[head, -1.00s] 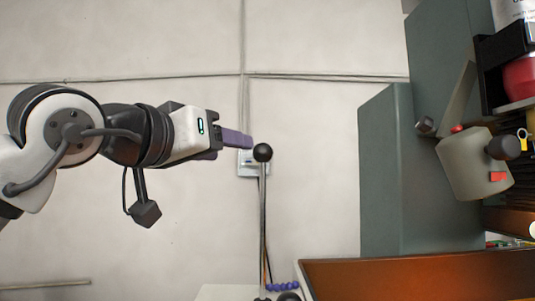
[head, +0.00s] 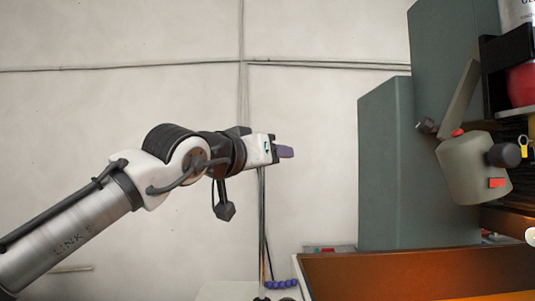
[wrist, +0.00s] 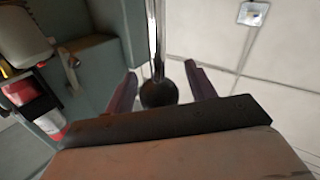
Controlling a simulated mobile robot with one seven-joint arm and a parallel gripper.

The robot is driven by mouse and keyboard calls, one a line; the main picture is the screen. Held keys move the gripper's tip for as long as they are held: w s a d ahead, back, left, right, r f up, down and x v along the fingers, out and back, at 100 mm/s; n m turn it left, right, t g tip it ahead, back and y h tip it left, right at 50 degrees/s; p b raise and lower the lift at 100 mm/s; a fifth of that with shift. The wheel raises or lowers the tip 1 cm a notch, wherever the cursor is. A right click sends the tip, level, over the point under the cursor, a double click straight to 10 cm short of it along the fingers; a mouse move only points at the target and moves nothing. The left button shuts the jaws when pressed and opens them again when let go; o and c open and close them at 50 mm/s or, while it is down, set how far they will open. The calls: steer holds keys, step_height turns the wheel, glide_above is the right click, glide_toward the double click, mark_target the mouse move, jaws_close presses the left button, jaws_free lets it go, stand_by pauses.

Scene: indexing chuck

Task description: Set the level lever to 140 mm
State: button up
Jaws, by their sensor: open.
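The level lever is a thin upright metal rod (head: 262,215) with a black ball knob at its end. In the wrist view the black ball (wrist: 158,94) lies between my two purple fingers, with the shiny rod (wrist: 156,35) running away from it. My gripper (head: 287,152) is open at the lever's upper end; it also shows in the wrist view (wrist: 160,74). I see gaps between the ball and both fingers there. In the head view the ball is hidden behind my gripper. No scale or 140 mm mark can be read.
A grey-green machine housing (head: 385,170) stands to the right, with a beige swing-arm head (head: 470,175) beyond it. An orange-brown surface (head: 400,275) is at the lower right. Purple beads (head: 281,284) lie near the rod's base. The wall side at left is clear.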

mark_target(260, 190)
jaws_close()
steer(key=shift+s+d+f+b, duration=0.1)
steer(key=shift+d+f+b, duration=0.05)
steer(key=shift+f+b, duration=2.5)
steer(key=shift+f+p, duration=0.4)
jaws_free()
